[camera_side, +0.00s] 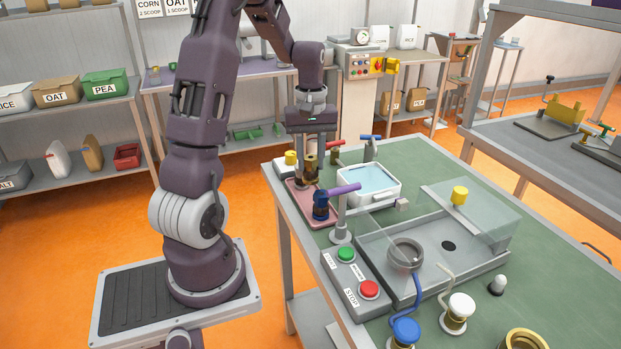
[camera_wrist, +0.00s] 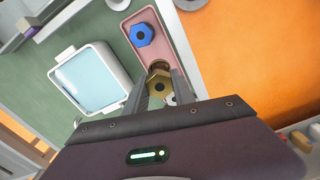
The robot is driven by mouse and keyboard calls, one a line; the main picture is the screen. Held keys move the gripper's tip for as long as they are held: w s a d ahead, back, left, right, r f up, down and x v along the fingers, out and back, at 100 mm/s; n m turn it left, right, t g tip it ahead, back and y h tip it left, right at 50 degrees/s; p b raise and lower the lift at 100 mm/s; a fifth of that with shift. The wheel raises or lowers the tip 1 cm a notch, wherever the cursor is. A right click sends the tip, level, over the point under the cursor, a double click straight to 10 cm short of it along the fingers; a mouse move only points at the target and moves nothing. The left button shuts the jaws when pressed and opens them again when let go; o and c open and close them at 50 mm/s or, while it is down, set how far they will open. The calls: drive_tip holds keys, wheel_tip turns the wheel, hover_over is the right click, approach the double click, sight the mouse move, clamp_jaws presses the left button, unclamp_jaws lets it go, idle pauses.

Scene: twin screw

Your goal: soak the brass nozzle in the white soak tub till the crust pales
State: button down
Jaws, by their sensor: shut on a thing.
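My gripper (camera_side: 309,168) points down over the pink tray (camera_side: 298,192) and is shut on the brass nozzle (camera_side: 311,172). In the wrist view the nozzle (camera_wrist: 158,84) is a brass hexagon with a dark hole between my fingertips (camera_wrist: 160,88); a dark brown patch shows by its far edge. I cannot tell whether it touches the tray. The white soak tub (camera_side: 372,201) stands to the right of the tray in the side view, with pale blue liquid inside. The tub (camera_wrist: 123,72) lies left of my gripper in the wrist view.
A blue hex-shaped piece (camera_side: 321,205) stands in the tray's near end, close to my gripper. A purple-handled lever (camera_side: 344,189) reaches between tray and tub. Red-handled (camera_side: 335,144) and blue-handled (camera_side: 371,138) valves stand behind the tub. A clear-covered basin (camera_side: 440,262) is nearer the camera.

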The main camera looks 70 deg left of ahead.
sight(312, 156)
drive_tip(key=r, duration=0.3)
drive_tip(key=shift+w+r, duration=0.2)
drive_tip(key=shift+w, duration=0.05)
drive_tip(key=w+d+r+m, duration=0.1)
drive_tip(key=w+d+m, duration=0.1)
drive_tip(key=w, duration=0.5)
drive_tip(key=w+d+m, duration=0.2)
drive_tip(key=w+m, duration=0.1)
drive_tip(key=w, duration=0.4)
drive_tip(key=shift+n, duration=0.3)
drive_tip(key=shift+a+f, duration=0.15)
drive_tip(key=shift+f, duration=2.35)
drive_tip(key=shift+a+f, duration=0.1)
drive_tip(key=shift+f, duration=2.35)
wheel_tip(312, 156, up, 8)
drive_tip(key=shift+r, duration=0.25)
